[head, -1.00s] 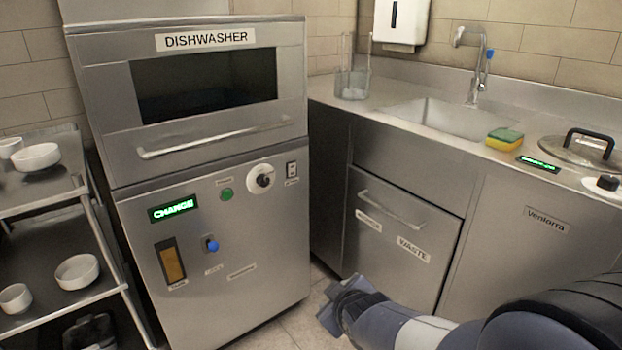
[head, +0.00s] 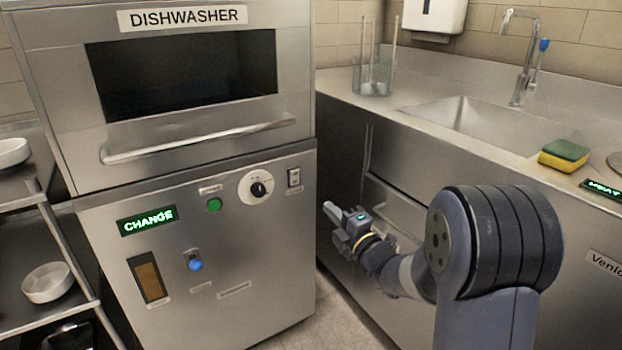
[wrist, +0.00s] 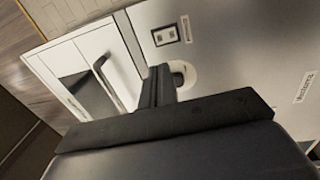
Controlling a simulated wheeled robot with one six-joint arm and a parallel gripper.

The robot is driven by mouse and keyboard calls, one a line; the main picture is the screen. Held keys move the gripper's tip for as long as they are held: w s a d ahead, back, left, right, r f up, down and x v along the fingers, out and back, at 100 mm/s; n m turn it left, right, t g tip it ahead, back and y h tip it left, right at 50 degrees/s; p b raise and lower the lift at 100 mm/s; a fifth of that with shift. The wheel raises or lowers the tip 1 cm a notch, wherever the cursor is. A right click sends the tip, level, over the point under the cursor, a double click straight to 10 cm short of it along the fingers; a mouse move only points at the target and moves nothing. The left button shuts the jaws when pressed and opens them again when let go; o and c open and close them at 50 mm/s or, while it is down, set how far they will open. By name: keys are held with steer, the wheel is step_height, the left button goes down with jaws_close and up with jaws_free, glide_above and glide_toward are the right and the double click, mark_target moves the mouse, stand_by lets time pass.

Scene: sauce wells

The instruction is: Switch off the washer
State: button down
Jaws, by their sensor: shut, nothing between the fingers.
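The dishwasher (head: 206,60) is a steel machine with a dark window and a long bar handle. Its lower panel has a small rocker switch (head: 294,178) at the upper right; it also shows in the wrist view (wrist: 166,34). Which way the rocker is tipped is too small to tell. A round dial with a black knob (head: 258,190) is left of it. The green display (head: 148,220) reads CHANGE. My gripper (head: 332,212) is shut and empty, right of the panel and lower than the switch. In the wrist view its fingers (wrist: 158,84) partly cover the dial.
The panel also has a green button (head: 214,205), a blue-tipped lever (head: 196,264) and an amber window (head: 149,278). A cart with bowls (head: 48,282) stands left. A counter with a sink (head: 480,122) and a sponge (head: 563,153) is right. Clear floor shows between.

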mark_target(296, 174)
steer(key=shift+a, duration=0.1)
steer(key=b+x, duration=0.2)
steer(key=x, duration=1.1)
steer(key=shift+w+a, duration=0.15)
steer(key=shift+w, duration=0.15)
steer(key=shift+w+a+r, duration=0.1)
steer(key=shift+r, duration=0.05)
steer(key=shift+r, duration=0.1)
steer(key=shift+w+a+r+p, duration=0.1)
steer(key=shift+w+r+p, duration=0.2)
steer(key=shift+p, duration=0.75)
steer(key=shift+s+f+b, duration=0.15)
steer(key=shift+f+b, duration=0.05)
steer(key=shift+b, duration=0.15)
